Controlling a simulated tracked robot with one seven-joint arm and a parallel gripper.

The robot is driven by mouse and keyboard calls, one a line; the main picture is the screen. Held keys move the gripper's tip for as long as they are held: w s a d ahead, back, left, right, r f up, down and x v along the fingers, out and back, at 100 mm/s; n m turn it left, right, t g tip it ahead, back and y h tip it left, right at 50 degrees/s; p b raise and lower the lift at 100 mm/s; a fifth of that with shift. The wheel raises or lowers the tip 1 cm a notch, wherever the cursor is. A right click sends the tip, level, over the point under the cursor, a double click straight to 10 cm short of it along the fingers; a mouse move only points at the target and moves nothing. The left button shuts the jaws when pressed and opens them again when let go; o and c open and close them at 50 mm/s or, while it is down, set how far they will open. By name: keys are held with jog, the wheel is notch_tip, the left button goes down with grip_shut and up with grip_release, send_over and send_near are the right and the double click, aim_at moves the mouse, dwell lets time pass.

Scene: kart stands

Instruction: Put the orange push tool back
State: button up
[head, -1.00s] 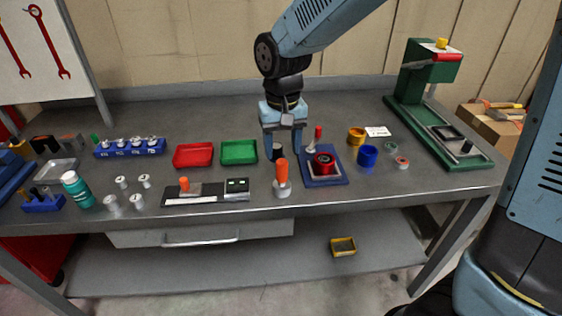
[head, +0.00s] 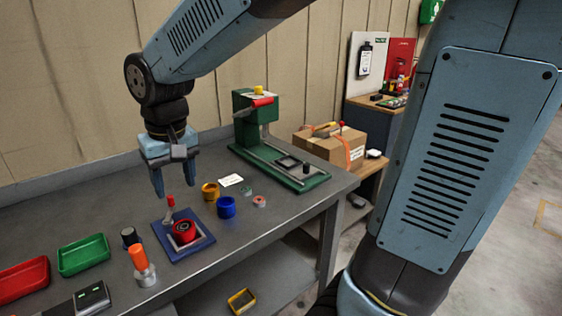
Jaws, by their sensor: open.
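The orange push tool (head: 138,257) has an orange handle on a pale metallic base. It stands upright on the bench, left of the blue fixture (head: 201,247). Whether the pale base is part of the tool or a holder cannot be told. My gripper (head: 177,180) is open, pointing down, with nothing seen between its fingers. It appears above and behind the fixture, apart from the orange tool.
A red round part (head: 184,232) sits on the fixture, with a red-handled tool (head: 171,207) behind it. A dark cylinder (head: 130,237) stands just behind the orange tool.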

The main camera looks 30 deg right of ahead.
jog(key=s+d+r+m+t, duration=0.1)
jog(key=s+d+r+t, duration=0.1)
jog(key=s+d, duration=0.3)
jog(key=s+d+r+m+t, duration=0.2)
jog(key=s+d, duration=0.3)
jog(key=d, duration=0.9)
jog(key=shift+s+r+h, duration=0.3)
jog(key=shift+s, duration=0.05)
